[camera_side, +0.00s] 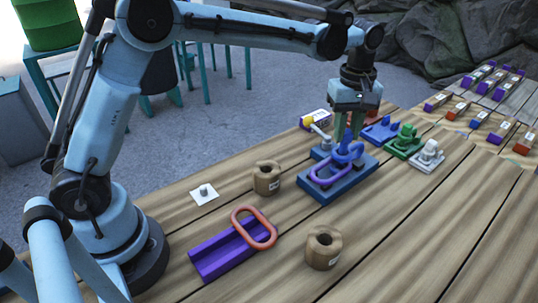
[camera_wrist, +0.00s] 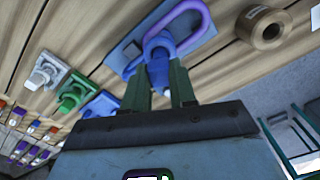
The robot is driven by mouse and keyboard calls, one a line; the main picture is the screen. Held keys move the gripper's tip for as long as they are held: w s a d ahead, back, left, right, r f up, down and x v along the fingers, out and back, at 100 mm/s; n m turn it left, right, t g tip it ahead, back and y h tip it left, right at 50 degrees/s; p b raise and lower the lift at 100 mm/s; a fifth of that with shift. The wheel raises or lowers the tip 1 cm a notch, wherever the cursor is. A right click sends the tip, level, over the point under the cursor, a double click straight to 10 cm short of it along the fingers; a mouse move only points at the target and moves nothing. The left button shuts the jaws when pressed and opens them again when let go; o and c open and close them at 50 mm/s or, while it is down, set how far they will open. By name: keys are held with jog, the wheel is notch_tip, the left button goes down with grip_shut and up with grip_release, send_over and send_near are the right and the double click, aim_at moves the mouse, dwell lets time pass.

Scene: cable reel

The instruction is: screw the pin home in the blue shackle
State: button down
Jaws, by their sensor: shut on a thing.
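The blue shackle (camera_side: 349,151) stands on a dark blue base plate (camera_side: 322,196), with a purple oblong link (camera_side: 318,176) beside and apparently through it. In the wrist view the shackle (camera_wrist: 161,43) and purple link (camera_wrist: 207,22) show just beyond my fingertips. My gripper (camera_side: 349,136) points down at the shackle from above. Its green fingers (camera_wrist: 159,74) are shut on a blue piece between them, which looks like the shackle's pin (camera_wrist: 158,76). The fingers hide much of the pin, and I cannot tell how deep its thread sits.
Blue, green (camera_side: 404,141) and white (camera_side: 428,155) shackles on bases stand to the right. The front right table is clear.

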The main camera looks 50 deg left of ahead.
jog(key=shift+f, duration=0.95)
dwell(0.6)
jog(key=c, duration=1.6)
grip_release()
grip_shut()
